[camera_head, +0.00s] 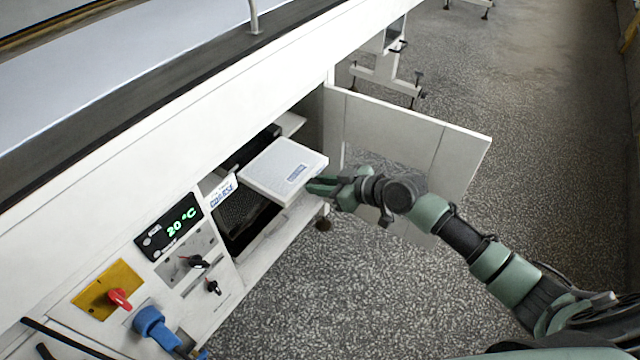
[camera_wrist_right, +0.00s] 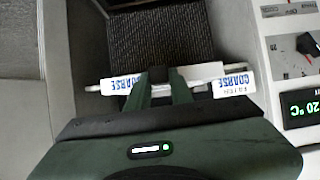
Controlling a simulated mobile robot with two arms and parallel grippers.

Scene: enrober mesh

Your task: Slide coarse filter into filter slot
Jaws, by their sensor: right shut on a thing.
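The coarse filter (camera_head: 283,168) is a flat white square panel with a blue label. My right gripper (camera_head: 318,186) is shut on its right-hand edge and holds it in front of the open cabinet. In the right wrist view the filter (camera_wrist_right: 118,84) shows nearly edge-on, with a blue COARSE label, gripped between the fingers (camera_wrist_right: 160,80). A white COARSE tag (camera_head: 222,192) is fixed beside the cabinet opening and also shows in the right wrist view (camera_wrist_right: 234,84). The filter slot is hidden behind the panel; I cannot tell whether the filter's far edge is inside it. My left gripper is out of view.
The open cabinet door (camera_head: 440,142) stands out behind my right arm. A dark mesh-like interior (camera_head: 240,213) lies below the filter. The control panel with a 20 °C display (camera_head: 170,226), knobs and a red switch (camera_head: 120,298) is to the left. Open floor lies in front.

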